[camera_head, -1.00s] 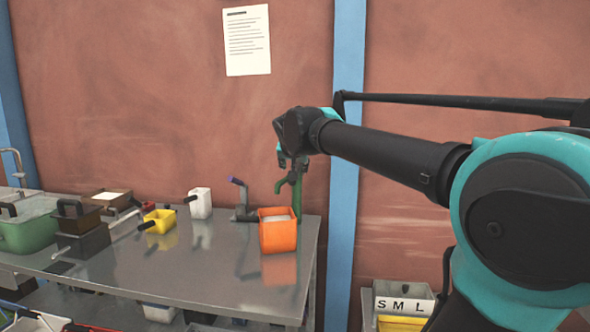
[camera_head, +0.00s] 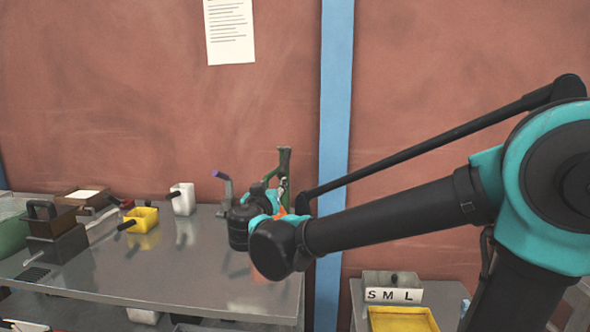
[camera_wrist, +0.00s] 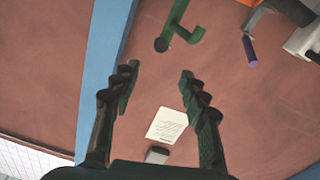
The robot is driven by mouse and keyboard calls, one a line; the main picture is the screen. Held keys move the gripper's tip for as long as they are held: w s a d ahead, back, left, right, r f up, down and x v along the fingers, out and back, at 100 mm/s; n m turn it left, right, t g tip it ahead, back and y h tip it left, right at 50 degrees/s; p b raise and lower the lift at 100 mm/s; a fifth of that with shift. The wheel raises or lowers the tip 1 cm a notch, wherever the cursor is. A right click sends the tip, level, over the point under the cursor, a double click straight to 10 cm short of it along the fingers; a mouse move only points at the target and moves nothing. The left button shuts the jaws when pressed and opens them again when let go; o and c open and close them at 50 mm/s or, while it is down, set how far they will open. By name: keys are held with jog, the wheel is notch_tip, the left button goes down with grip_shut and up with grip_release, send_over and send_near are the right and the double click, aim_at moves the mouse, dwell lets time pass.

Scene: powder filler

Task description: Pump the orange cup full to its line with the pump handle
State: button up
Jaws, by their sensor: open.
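A dark box (camera_head: 57,245) stands farther left. A blue pillar (camera_head: 333,120) is behind my arm.

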aim_at(283, 168)
jog(key=w, duration=0.5)
jog(key=w+d, duration=0.1)
jog(key=w, duration=1.1)
jog(key=shift+w+d, duration=0.1)
jog(key=shift+d, duration=0.05)
grip_shut()
